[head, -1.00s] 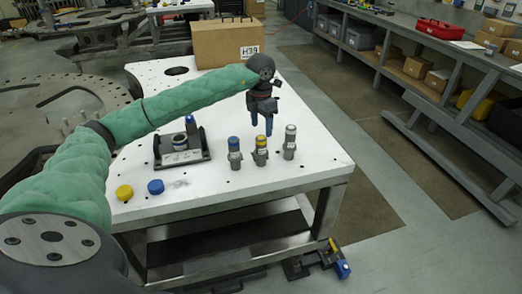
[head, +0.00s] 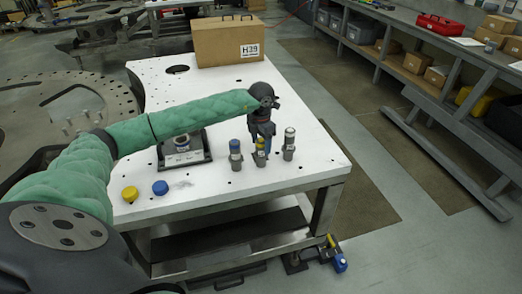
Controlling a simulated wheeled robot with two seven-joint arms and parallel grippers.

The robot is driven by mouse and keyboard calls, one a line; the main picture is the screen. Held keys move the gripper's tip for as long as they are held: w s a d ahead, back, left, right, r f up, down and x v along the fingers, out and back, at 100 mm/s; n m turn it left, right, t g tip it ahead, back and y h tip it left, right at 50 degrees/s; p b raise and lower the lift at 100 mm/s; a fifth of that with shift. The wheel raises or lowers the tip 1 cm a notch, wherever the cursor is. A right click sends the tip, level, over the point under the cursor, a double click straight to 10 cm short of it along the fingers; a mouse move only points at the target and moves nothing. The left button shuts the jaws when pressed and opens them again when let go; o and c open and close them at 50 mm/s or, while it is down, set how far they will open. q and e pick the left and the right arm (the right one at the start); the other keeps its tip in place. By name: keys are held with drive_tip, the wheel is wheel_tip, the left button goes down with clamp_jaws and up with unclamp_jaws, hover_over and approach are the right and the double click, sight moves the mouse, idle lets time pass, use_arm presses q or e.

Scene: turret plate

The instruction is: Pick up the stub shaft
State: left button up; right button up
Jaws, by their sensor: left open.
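Three upright grey cylindrical parts stand in a row near the front right of the white table. One has a blue top (head: 235,148), the middle one has a yellow band (head: 260,158), and the right one has a pale top (head: 289,145). I cannot tell by sight which is the stub shaft. My left gripper (head: 266,143) points down with blue fingertips, open, at the middle part. Its fingers overlap that part's top in the picture; I cannot tell whether they touch it. My right gripper is out of view.
A dark fixture (head: 184,152) sits left of the row, partly behind my left arm. A yellow cap (head: 130,194) and a blue cap (head: 160,187) lie at the front left of the white table (head: 215,184). A cardboard box (head: 228,42) stands at the back.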

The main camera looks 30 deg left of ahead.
use_arm(q)
drive_tip(key=shift+f, duration=0.3)
drive_tip(key=shift+r, duration=0.1)
clamp_jaws()
